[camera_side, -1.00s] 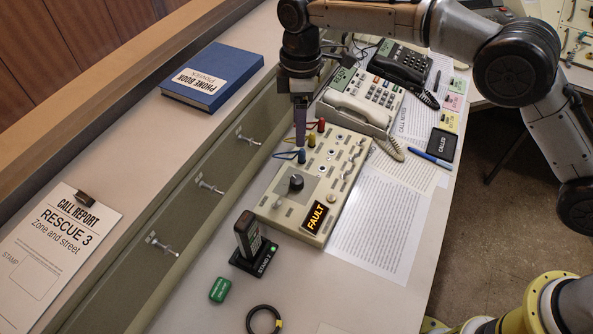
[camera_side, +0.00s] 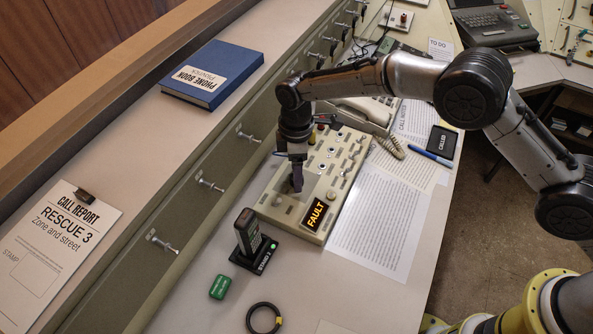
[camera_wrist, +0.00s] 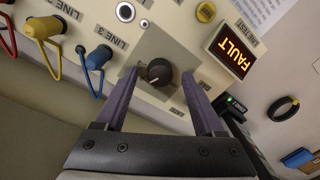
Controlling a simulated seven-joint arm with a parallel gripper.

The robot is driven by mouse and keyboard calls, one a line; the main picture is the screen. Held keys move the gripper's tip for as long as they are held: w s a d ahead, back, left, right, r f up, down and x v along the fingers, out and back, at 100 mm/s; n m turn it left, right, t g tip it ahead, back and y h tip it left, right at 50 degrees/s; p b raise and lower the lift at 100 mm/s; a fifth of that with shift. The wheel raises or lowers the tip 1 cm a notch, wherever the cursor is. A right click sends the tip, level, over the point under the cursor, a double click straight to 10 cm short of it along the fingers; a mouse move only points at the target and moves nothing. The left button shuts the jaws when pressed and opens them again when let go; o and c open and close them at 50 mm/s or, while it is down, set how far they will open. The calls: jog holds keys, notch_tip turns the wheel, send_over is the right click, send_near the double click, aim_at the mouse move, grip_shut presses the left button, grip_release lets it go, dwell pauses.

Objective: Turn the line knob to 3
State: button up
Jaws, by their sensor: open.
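The line knob (camera_wrist: 158,72) is a round black knob with a pale pointer mark, on a grey square plate of the beige console panel (camera_side: 331,162). In the wrist view it sits between the two open fingers of my gripper (camera_wrist: 164,88), with a gap on each side. In the side view my gripper (camera_side: 297,183) points straight down over the knob and hides it. The printed knob positions are too small or covered to read. An orange FAULT display (camera_wrist: 234,50) is lit beside the knob.
Blue (camera_wrist: 97,57), yellow (camera_wrist: 45,27) and red plugs with cords stand along the panel near the fingers. A radio in a black charger (camera_side: 250,240), a green box (camera_side: 219,288) and a black ring (camera_side: 263,318) lie nearby. A phone handset (camera_side: 362,113) lies behind.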

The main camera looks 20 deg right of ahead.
jog(key=shift+f, duration=0.3)
grip_shut()
jog(key=shift+m, duration=0.3)
jog(key=m, duration=0.4)
jog(key=shift+r, duration=0.1)
jog(key=shift+m, duration=2.7)
